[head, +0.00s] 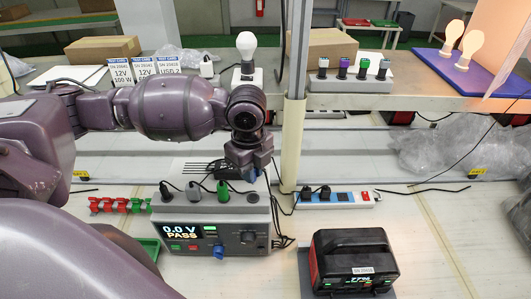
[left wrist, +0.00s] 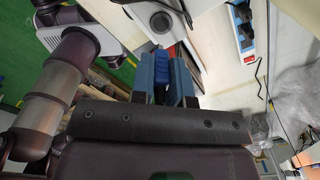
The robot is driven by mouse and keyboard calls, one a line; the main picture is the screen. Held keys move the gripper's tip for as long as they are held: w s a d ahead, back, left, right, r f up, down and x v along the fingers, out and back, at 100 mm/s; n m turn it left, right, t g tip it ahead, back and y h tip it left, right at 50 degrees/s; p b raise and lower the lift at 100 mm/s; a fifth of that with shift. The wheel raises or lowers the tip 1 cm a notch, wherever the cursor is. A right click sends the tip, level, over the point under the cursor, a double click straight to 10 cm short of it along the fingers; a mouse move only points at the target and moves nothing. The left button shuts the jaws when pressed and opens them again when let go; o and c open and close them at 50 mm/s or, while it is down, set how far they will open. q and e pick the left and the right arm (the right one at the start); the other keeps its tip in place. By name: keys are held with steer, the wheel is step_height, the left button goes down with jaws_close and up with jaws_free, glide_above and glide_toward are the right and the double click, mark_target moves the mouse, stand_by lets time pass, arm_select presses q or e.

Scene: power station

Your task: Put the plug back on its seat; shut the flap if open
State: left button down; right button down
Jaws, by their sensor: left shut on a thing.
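My left gripper (head: 248,172) points down just above the back right of the tester box (head: 190,262). It is shut on a blue plug, which shows between the finger pads in the left wrist view (left wrist: 161,62); my gripper mostly hides it in the head view. On the tester's top stand a black plug (head: 166,190), a grey plug (head: 192,191) and a green plug (head: 223,191). A round seat (head: 252,197) on the right of the top looks empty, just below the gripper. I cannot make out a flap. My right gripper is not in view.
A power strip (head: 338,198) with black plugs lies right of the tester. A black and red battery unit (head: 353,262) stands at the front right. Red and green clips (head: 120,205) lie left. A pale post (head: 292,140) and shelf (head: 420,102) stand behind.

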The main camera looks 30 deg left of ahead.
mark_target(253, 197)
arm_select(q)
steer(key=shift+w+f, duration=0.1)
steer(key=shift+w, duration=0.25)
steer(key=shift+s+f, duration=0.3)
steer(key=shift+f, duration=1.8)
steer(key=shift+w+f, duration=0.1)
steer(key=shift+f, duration=0.95)
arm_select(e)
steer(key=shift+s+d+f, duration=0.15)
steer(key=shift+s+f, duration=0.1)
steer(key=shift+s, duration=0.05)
arm_select(q)
steer(key=shift+f, duration=0.1)
steer(key=c, duration=1)
jaws_free()
steer(key=shift+c, duration=0.2)
